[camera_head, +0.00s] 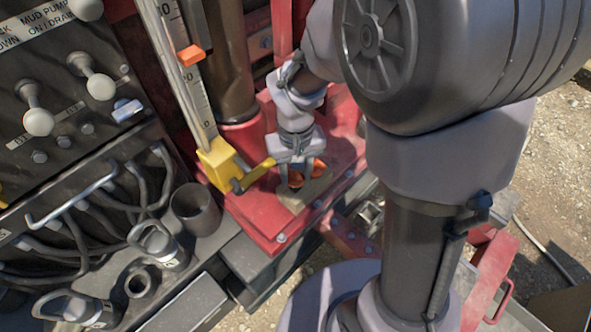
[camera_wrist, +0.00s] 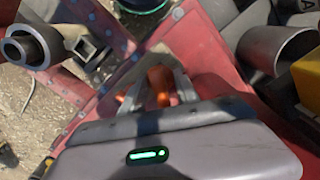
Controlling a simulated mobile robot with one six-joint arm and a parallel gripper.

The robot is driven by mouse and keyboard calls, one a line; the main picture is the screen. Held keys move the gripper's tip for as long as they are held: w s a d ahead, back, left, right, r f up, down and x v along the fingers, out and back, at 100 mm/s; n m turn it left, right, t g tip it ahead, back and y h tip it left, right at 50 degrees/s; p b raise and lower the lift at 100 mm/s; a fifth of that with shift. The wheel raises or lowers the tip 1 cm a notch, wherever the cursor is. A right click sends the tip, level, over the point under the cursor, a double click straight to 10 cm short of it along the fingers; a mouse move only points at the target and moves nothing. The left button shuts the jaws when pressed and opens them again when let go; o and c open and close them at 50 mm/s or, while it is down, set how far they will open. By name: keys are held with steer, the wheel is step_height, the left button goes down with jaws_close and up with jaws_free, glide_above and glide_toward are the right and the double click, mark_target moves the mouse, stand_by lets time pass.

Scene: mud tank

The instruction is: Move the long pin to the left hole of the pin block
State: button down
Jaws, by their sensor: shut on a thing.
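My gripper (camera_head: 296,174) points down over the pin block (camera_head: 303,199), a small grey-brown block on the red deck. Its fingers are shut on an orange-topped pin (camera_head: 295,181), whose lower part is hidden. A second orange top (camera_head: 319,164) shows just to the right of the fingers. In the wrist view the orange of a pin (camera_wrist: 159,82) shows between the two fingers of my gripper (camera_wrist: 157,92), with more orange beside the left finger. I cannot tell pin lengths, which hole each pin is in, or whether the held pin is seated.
A yellow bracket with a handle (camera_head: 225,168) and an upright gauge (camera_head: 190,75) stand close left of my gripper. An open grey cup (camera_head: 196,208) and hose fittings (camera_head: 158,243) lie further left. A lever panel (camera_head: 60,90) is at the upper left.

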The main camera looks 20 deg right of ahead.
steer(key=shift+f, duration=0.25)
steer(key=shift+f+b, duration=0.4)
steer(key=shift+f, duration=0.05)
steer(key=c, duration=0.8)
jaws_free()
step_height(320, 180, up, 18)
steer(key=p, duration=0.8)
steer(key=shift+f, duration=0.25)
